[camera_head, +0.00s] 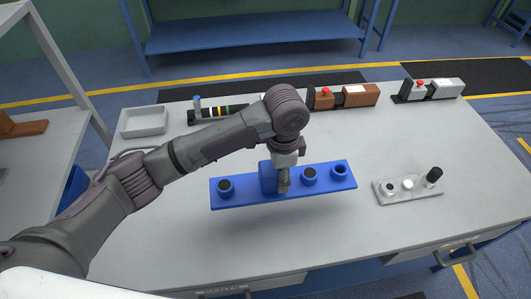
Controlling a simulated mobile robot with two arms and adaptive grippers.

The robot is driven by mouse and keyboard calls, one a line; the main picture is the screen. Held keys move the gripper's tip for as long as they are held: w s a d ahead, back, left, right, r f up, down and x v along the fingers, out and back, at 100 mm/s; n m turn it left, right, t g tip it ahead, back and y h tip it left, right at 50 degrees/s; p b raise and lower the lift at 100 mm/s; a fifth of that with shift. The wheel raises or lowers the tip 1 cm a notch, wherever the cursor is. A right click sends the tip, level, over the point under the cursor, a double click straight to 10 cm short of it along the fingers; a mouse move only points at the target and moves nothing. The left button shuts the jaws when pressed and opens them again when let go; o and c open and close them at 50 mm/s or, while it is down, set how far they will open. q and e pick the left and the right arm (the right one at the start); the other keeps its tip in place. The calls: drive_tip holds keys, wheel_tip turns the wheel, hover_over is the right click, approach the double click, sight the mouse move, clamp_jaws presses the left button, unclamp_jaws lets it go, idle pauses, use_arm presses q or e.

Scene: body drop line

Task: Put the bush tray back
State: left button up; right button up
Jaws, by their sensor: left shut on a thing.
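The blue bush tray (240,199) is a long bar near the front middle of the table. It has several round bushes or seats along its top, some with dark centres, and a raised blue block near its middle. My left gripper (283,184) comes down from above and is shut on the tray at that block. A shadow lies on the table below the tray, so it appears held a little above the surface. The arm hides part of the tray's middle. My right gripper is not in view.
A grey block with pegs and a black knob (397,190) stands to the right of the tray. Boxes with red buttons (323,98) line the back edge. The table front has free room.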

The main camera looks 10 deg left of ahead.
sight(246, 185)
use_arm(q)
drive_tip(key=shift+w+d+r, duration=0.1)
drive_tip(key=shift+d+r, duration=0.1)
drive_tip(key=shift+d, duration=0.05)
drive_tip(key=a+r+n, duration=0.1)
drive_tip(key=a+n, duration=0.1)
drive_tip(key=a, duration=0.1)
drive_tip(key=s+a+r+n, duration=0.1)
drive_tip(key=a+n, duration=0.1)
drive_tip(key=a, duration=0.1)
drive_tip(key=s+a+n, duration=0.1)
drive_tip(key=a+n, duration=0.1)
drive_tip(key=shift+a+r, duration=0.4)
drive_tip(key=s+a+r+n, duration=0.3)
drive_tip(key=s+a+n, duration=0.5)
drive_tip(key=a, duration=0.1)
drive_tip(key=shift+s+r+n, duration=0.15)
drive_tip(key=shift+n, duration=0.25)
